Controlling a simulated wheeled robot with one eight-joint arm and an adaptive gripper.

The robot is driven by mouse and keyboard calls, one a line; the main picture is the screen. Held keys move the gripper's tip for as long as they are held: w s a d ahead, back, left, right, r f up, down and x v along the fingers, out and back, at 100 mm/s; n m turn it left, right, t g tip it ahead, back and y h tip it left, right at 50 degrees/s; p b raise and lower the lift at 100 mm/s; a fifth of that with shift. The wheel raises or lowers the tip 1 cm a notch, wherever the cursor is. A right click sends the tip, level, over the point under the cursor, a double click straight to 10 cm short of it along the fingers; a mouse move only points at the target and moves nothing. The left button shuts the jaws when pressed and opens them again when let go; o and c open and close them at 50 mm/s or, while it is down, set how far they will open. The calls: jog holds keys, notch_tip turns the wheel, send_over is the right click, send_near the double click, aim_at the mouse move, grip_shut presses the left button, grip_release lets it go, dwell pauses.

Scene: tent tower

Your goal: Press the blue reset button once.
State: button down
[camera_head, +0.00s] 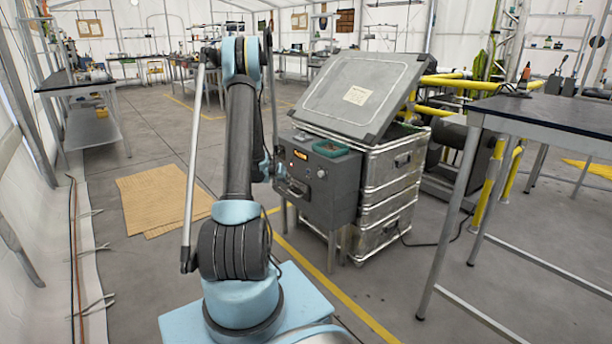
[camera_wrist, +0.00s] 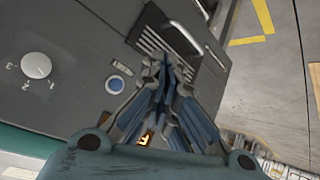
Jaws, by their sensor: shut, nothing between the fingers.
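The blue button (camera_wrist: 115,84) sits in a pale ring on the dark grey panel in the wrist view, left of my fingers. I cannot make it out in the head view. My gripper (camera_wrist: 168,68) is shut and empty, its fingertips over the panel near the slotted vent and the handle. The tips are beside the button in the picture; I cannot tell how far above the panel they are. In the head view my gripper (camera_head: 269,168) is small and partly hidden by my arm, at the left side of the grey control box (camera_head: 324,192).
A white dial (camera_wrist: 36,65) lies left of the button, and a metal handle (camera_wrist: 200,48) is beyond the fingertips. Metal cases (camera_head: 392,188) stand behind; a table (camera_head: 540,112) is at right.

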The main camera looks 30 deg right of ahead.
jog(key=d, duration=0.8)
jog(key=shift+w, duration=0.35)
jog(key=shift+d, duration=0.2)
dwell(1.1)
jog(key=shift+d, duration=0.25)
jog(key=shift+d, duration=0.45)
dwell(0.8)
jog(key=shift+a, duration=0.9)
jog(key=shift+a, duration=0.15)
jog(key=shift+s+a, duration=0.15)
jog(key=shift+a, duration=1.05)
jog(key=shift+s+a, duration=0.1)
jog(key=shift+a, duration=1.05)
jog(key=shift+r, duration=0.1)
